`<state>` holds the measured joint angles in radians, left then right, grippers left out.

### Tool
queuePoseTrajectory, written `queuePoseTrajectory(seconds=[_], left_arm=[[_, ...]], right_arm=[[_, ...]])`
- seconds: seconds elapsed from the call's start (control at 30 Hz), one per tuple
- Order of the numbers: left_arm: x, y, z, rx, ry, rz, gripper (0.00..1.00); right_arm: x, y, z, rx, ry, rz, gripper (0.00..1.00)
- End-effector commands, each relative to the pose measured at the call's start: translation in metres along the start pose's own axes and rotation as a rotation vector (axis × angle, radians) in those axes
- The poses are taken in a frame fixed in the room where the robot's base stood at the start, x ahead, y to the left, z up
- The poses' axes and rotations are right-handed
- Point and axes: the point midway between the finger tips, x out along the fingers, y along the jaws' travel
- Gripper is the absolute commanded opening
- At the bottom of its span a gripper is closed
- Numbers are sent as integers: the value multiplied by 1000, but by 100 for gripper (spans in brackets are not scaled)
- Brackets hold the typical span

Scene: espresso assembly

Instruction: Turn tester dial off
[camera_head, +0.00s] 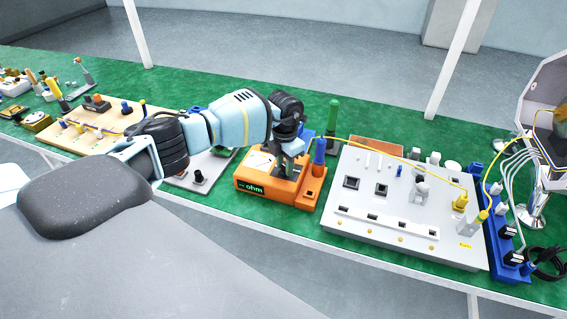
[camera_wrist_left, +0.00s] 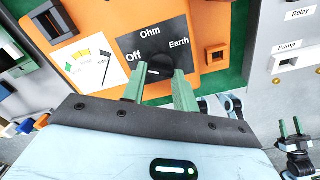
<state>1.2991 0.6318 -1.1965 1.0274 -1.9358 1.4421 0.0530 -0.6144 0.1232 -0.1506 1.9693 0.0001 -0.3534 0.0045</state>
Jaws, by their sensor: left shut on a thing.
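The tester is an orange box (camera_head: 278,196) with a green "ohm" readout on its front, in the middle of the bench. It fills the upper part of the left wrist view (camera_wrist_left: 95,22). Its black dial (camera_wrist_left: 158,67) sits on a dark plate marked Off, Ohm and Earth. A small pale mark shows on the dial's left side; I cannot tell for sure which label it points to. My left gripper (camera_head: 287,160) is over the tester. Its green fingers (camera_wrist_left: 160,82) are shut on the dial, one on each side. My right gripper (camera_wrist_left: 290,128) shows small at lower right, fingers apart, empty.
A grey panel (camera_head: 350,215) with sockets stands right of the tester. A blue-topped (camera_head: 320,150) and a green (camera_head: 333,115) upright piece stand close by. A wooden board (camera_head: 75,139) lies to the left.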

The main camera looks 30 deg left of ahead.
Motion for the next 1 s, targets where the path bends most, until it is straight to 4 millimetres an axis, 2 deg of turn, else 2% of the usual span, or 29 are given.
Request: queuePoseTrajectory(seconds=[0.53, 0.57, 0.7, 1.0], left_arm=[[-2, 1, 0, -25, -2, 1, 6], [-2, 1, 0, -25, -2, 1, 33], [-1, 1, 0, -24, -1, 1, 51], [-2, 0, 0, -22, -1, 0, 51]], right_arm=[[0, 1, 0, -1, 1, 1, 50], [0, 1, 0, -1, 1, 1, 50], [0, 1, 0, -1, 1, 1, 50], [0, 0, -1, 2, 1, 1, 50]])
